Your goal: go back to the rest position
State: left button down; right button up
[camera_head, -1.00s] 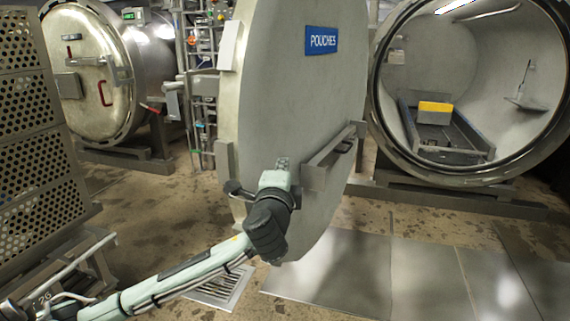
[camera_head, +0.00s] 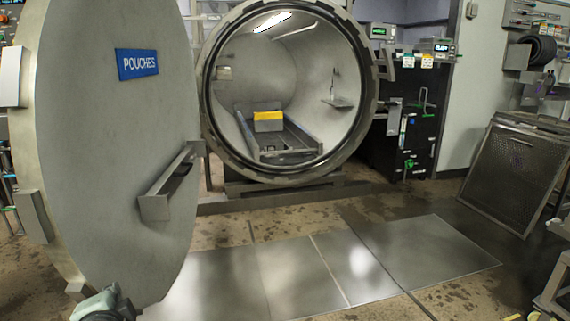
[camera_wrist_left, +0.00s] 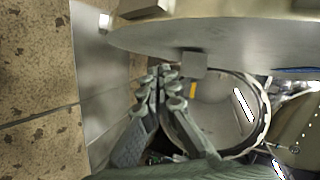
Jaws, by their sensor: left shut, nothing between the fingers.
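My left gripper (camera_wrist_left: 158,88) shows in the left wrist view with its fingers together and nothing between them. In the head view only a pale green and dark part of my left arm (camera_head: 102,303) shows at the bottom left edge, below the open door. The round grey retort door (camera_head: 100,130) with its blue POUCHES sign stands open at the left. It also spans the top of the left wrist view (camera_wrist_left: 210,36), apart from the fingers as far as I can tell. My right gripper is not in view.
The open retort chamber (camera_head: 335,100) stands behind, with a rail tray (camera_head: 298,140) and a yellow-faced block (camera_head: 268,116) inside. A door handle bracket (camera_head: 155,207) juts toward the right. Metal floor plates (camera_head: 300,275) lie clear in front. A perforated panel (camera_head: 515,170) leans at the right.

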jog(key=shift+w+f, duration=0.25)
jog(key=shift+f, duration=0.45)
pick_arm(q)
jog(key=s+d+f+n+g+h, duration=0.1)
jog(key=s+d+f+n+g, duration=0.1)
jog(key=s+f, duration=0.4)
jog(key=s+d+f+n+g+h, duration=0.2)
jog(key=s+f, duration=0.5)
jog(key=f, duration=0.7)
jog(key=s+d+f+n+g+h, duration=0.2)
jog(key=s+f, duration=0.4)
jog(key=f, duration=0.4)
jog(key=d+n+g, duration=0.1)
jog(key=n+g, duration=0.1)
jog(key=shift+s+d+f+g, duration=0.15)
jog(key=shift+s+f+g, duration=0.05)
jog(key=shift+s+g, duration=0.2)
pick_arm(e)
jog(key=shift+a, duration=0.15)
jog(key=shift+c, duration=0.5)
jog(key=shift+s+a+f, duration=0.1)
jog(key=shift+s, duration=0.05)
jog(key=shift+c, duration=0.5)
